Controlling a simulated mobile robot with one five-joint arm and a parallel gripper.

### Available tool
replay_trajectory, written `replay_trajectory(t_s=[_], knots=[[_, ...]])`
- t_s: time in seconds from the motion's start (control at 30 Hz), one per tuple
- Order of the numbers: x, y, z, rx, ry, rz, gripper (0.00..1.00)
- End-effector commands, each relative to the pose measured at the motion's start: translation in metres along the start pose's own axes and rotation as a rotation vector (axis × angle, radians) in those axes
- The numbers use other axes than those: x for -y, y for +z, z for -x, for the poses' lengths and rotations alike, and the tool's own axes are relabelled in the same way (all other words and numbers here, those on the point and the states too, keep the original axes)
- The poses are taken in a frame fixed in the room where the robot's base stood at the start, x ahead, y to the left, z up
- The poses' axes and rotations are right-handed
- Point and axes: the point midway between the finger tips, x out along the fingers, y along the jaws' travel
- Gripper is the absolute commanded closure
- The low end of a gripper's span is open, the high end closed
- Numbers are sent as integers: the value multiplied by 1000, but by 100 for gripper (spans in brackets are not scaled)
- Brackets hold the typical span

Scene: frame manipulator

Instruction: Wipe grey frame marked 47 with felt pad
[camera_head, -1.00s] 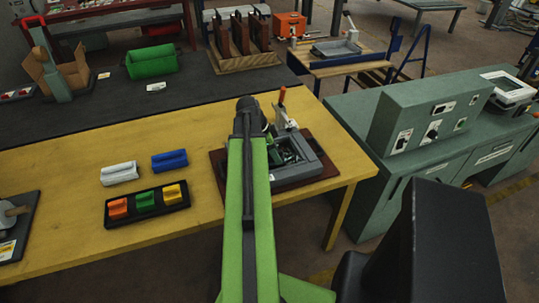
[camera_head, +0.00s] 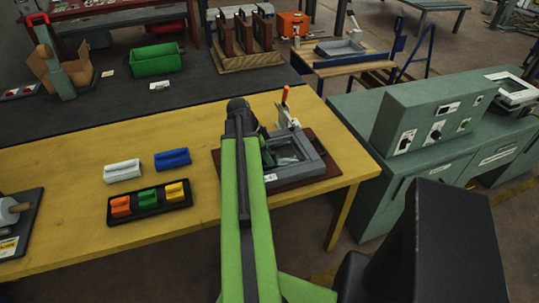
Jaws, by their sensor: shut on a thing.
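The grey frame (camera_head: 312,171) lies flat on a dark red-brown board near the right end of the yellow table. A small white label (camera_head: 271,177) sits on its near side, too small to read. Its inner pane (camera_head: 287,154) shows pale streaks. My green arm (camera_head: 237,190) reaches up past the frame's left side and covers part of it. My gripper is hidden behind the arm, so no felt pad shows in it.
White (camera_head: 122,171) and blue (camera_head: 172,159) handled blocks lie left of my arm, behind a black tray (camera_head: 150,210) holding orange, green and yellow ones. An orange-handled clamp (camera_head: 286,110) stands behind the frame. A green control cabinet (camera_head: 425,125) stands to the right.

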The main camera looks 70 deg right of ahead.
Motion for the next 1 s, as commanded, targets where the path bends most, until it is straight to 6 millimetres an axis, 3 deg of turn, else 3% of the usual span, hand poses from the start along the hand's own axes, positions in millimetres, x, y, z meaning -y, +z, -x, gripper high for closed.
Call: replay_trajectory(t_s=[0.6, 1.0], knots=[[0, -25, 57, 0, 0, -1, 88], [0, -26, 61, 0, 0, 1, 88]])
